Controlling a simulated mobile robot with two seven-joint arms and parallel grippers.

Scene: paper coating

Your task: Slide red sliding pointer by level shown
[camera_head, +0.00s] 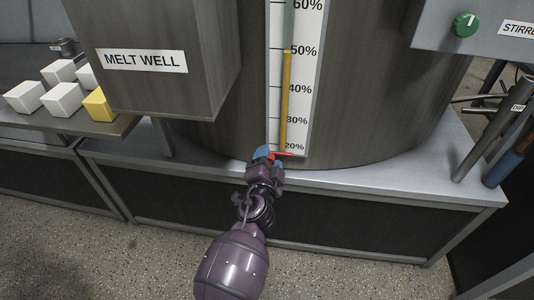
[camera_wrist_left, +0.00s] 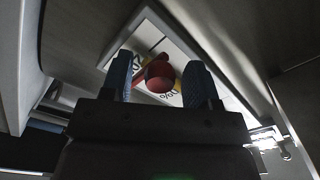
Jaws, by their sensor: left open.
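The red sliding pointer (camera_head: 284,154) sits at the bottom of the white percentage scale (camera_head: 303,100), just below the 20% mark. A yellow level column (camera_head: 285,100) on the scale reaches up to about 50%. My left gripper (camera_head: 266,155) is at the pointer, partly hiding it. In the left wrist view the pointer's round red knob (camera_wrist_left: 160,75) lies between the two open blue fingers (camera_wrist_left: 160,85). I cannot tell whether a finger touches it. My right gripper is not in view.
The scale is on a large metal tank (camera_head: 370,100) standing on a steel bench (camera_head: 400,190). The melt well box (camera_head: 150,50) hangs at the left, near white blocks (camera_head: 62,98) and a yellow block (camera_head: 99,106). A panel with a green knob (camera_head: 466,24) is at the upper right.

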